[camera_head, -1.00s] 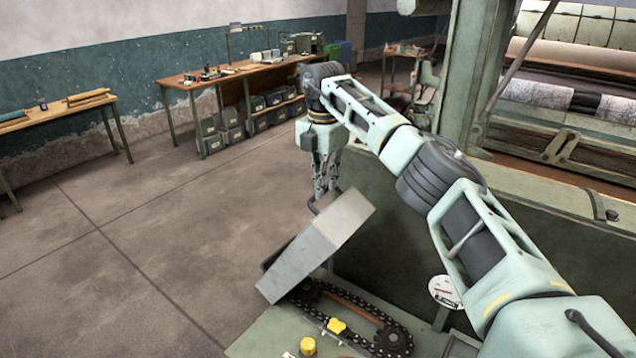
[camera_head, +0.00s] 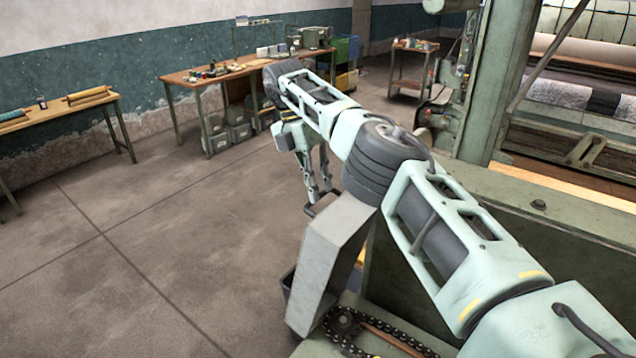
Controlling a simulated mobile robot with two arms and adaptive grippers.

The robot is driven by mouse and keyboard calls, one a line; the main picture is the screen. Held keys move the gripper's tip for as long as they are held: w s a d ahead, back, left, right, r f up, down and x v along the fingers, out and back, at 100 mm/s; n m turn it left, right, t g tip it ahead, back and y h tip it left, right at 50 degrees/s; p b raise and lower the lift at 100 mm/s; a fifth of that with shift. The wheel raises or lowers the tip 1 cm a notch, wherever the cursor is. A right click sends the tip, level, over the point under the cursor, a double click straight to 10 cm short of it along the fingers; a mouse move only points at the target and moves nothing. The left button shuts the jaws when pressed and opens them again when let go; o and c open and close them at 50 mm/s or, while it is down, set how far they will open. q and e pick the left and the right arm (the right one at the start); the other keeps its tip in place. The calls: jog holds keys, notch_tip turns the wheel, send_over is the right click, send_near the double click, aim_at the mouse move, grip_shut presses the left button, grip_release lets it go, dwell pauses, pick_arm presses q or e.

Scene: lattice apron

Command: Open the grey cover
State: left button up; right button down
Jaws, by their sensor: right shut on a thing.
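The grey cover (camera_head: 328,258) stands steeply tilted at the near end of the green machine, swung up off the chain drive. The chain and its sprocket (camera_head: 343,322) lie uncovered below it, partly cut off by the bottom of the picture. My right gripper (camera_head: 322,199) is at the cover's upper end, shut on its dark handle (camera_head: 319,205). My right arm reaches across the machine from the lower right and hides part of the cover's top. My left gripper is not in view.
The green machine body (camera_head: 440,275) fills the right side under my arm. A workbench (camera_head: 215,78) with tools and bins stands at the back, and a smaller table (camera_head: 85,108) at the left. The floor left of the cover is clear.

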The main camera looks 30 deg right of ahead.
jog(key=shift+s+a+f, duration=0.1)
jog(key=shift+s+f, duration=0.05)
jog(key=shift+f, duration=0.4)
jog(key=shift+s+a+f, duration=0.1)
jog(key=shift+f, duration=0.4)
jog(key=c, duration=2.3)
grip_release()
jog(key=shift+o, duration=0.9)
jog(key=shift+w+a, duration=0.1)
jog(key=shift+o, duration=1.4)
jog(key=shift+w+f, duration=0.2)
jog(key=shift+w, duration=0.6)
jog(key=shift+s+d+r, duration=0.3)
jog(key=shift+s, duration=0.2)
